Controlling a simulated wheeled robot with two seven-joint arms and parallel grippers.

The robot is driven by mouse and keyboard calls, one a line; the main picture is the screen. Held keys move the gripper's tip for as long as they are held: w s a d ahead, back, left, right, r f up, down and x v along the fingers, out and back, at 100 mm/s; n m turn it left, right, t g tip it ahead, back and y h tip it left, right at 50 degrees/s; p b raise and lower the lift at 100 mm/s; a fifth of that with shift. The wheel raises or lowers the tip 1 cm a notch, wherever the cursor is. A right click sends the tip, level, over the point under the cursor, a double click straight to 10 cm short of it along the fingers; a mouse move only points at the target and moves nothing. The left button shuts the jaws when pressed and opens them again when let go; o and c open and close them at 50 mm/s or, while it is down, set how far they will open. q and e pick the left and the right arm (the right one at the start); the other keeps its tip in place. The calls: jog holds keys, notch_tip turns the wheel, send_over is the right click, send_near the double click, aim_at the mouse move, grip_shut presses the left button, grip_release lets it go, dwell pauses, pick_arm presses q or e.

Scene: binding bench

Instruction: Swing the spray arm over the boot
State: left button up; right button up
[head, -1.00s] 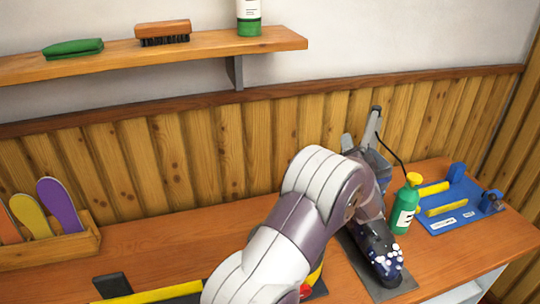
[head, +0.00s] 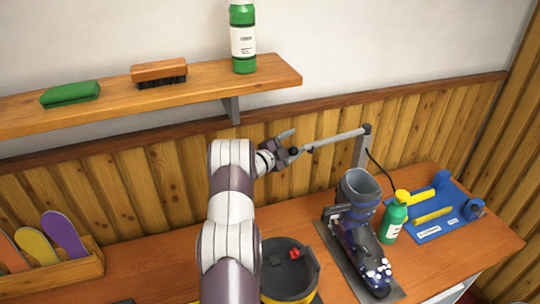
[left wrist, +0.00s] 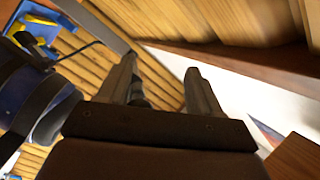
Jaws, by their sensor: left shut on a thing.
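The spray arm (head: 335,140) is a thin grey bar that reaches left from the top of a grey post (head: 361,152) behind the boot. Its free end is at my left gripper (head: 286,152), which is shut on it in front of the wood panelling. The boot (head: 358,230), dark with a grey cuff and white spots at the toe, stands on a dark plate to the right of the gripper. The bar's free end is left of the boot, not above it. In the left wrist view, my gripper's fingers (left wrist: 163,72) have a dark piece between them. My right gripper is out of view.
A black-and-yellow round container (head: 288,275) stands in front. A shelf (head: 205,88) with a brush and bottle hangs above left.

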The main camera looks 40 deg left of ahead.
pick_arm(q)
jog(key=s+b, duration=0.5)
jog(key=s, duration=0.8)
jog(key=a+f+n+g+y, duration=0.1)
jog(key=f+n+g+y, duration=0.1)
jog(key=f, duration=0.1)
jog(key=a+f+n+y, duration=0.1)
jog(key=n, duration=0.1)
jog(key=shift+s+a+f+g+p, duration=0.1)
jog(key=shift+a+f+g+p, duration=0.2)
jog(key=shift+a+g, duration=0.1)
jog(key=shift+o, duration=0.3)
jog(key=n+t+b, duration=0.3)
jog(key=n+b, duration=0.3)
jog(key=b, duration=0.2)
send_near(302, 149)
jog(key=shift+n, duration=0.4)
jog(key=w+p, duration=0.1)
jog(key=w, duration=0.1)
jog(key=w+p, duration=0.1)
jog(key=w, duration=0.1)
jog(key=w+p, duration=0.1)
jog(key=w, duration=0.2)
jog(key=shift+a+r+p, duration=0.1)
jog(key=shift+a+p, duration=0.2)
jog(key=shift+p, duration=0.1)
